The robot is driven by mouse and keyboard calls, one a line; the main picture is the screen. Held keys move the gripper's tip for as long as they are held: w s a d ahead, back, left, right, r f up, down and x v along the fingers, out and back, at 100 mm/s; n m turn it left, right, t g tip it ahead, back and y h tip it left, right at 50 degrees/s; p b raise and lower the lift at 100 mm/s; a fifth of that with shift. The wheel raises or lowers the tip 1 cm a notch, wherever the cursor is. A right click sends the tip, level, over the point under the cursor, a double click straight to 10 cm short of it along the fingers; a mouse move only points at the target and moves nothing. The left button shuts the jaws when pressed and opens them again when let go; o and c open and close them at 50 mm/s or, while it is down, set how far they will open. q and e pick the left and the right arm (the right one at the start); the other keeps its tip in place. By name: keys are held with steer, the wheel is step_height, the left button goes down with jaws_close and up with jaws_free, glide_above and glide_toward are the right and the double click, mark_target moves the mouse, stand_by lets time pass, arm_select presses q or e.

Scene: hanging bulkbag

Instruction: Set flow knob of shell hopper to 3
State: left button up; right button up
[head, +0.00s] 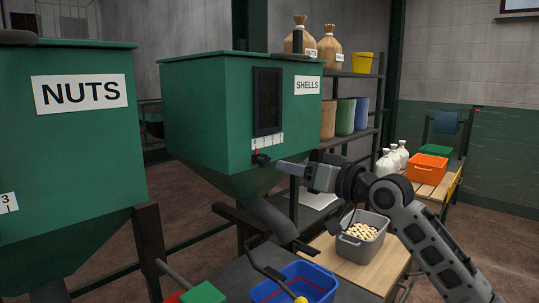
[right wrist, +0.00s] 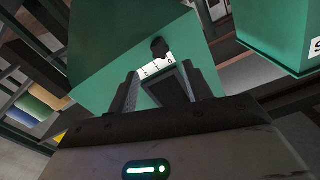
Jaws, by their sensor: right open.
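The green shell hopper (head: 205,115) carries a SHELLS label (head: 307,85) and a dark upright panel (head: 267,100). Below the panel is a white number scale (head: 267,141), with a small red mark near its left end. The dark flow knob (head: 262,160) sits just under that left end. In the right wrist view the knob (right wrist: 158,48) stands beyond the scale (right wrist: 157,67), whose figures look like 2, 1, 0; the exact setting is unclear. My right gripper (head: 283,166) is open and empty, just right of the knob and apart from it. My left gripper is out of view.
A green NUTS hopper (head: 65,150) stands at the left. Below are a blue crate (head: 318,270) and a grey bin (head: 362,236) of pale pieces on a wooden top. Shelves with sacks and buckets (head: 345,116) stand behind. The hopper's chute (head: 268,218) slopes down below my right gripper.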

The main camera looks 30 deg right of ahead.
mark_target(267, 161)
steer(key=p+x, duration=0.1)
steer(key=x, duration=0.5)
steer(key=shift+w+a+r, duration=0.1)
steer(key=shift+w, duration=0.15)
steer(key=shift+p+x, duration=0.3)
steer(key=shift+x, duration=0.5)
steer(key=shift+c, duration=0.3)
